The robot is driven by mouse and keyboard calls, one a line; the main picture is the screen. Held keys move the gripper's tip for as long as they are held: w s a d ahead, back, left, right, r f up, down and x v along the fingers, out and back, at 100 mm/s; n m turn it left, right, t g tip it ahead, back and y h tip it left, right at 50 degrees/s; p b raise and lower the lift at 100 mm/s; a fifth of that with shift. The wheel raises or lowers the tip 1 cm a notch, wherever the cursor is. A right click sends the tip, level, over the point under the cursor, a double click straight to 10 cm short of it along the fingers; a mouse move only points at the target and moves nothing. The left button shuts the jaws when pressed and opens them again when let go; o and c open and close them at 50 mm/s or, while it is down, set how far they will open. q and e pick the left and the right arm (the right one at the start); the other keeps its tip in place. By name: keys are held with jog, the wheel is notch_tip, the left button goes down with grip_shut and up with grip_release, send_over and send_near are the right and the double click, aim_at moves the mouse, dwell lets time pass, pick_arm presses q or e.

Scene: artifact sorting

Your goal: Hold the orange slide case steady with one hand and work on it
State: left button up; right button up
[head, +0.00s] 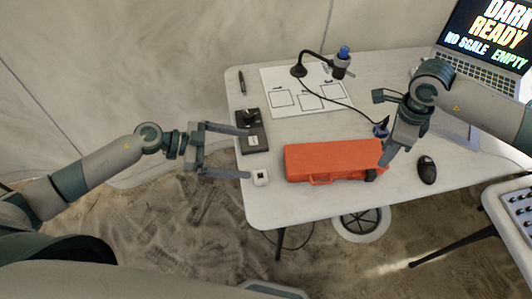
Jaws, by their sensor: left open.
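The orange slide case (325,160) lies closed on the table, its handle side toward the front edge. My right gripper (382,158) reaches down at the case's right end, with a dark fingertip at or against that end. The arm partly hides this end, so I cannot tell whether the fingers are shut on the case. My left gripper (246,152) is open and empty at the table's left edge, apart from the case, its fingers pointing right.
The front strip is clear.

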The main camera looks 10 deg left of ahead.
aim_at(286, 159)
pick_arm(q)
jog(key=shift+d, duration=0.1)
jog(key=x, duration=1.7)
jog(key=shift+w+f, duration=0.1)
jog(key=shift+f, duration=0.1)
jog(key=c, duration=1.3)
jog(key=shift+c, duration=0.8)
pick_arm(e)
jog(key=c, duration=0.3)
grip_shut()
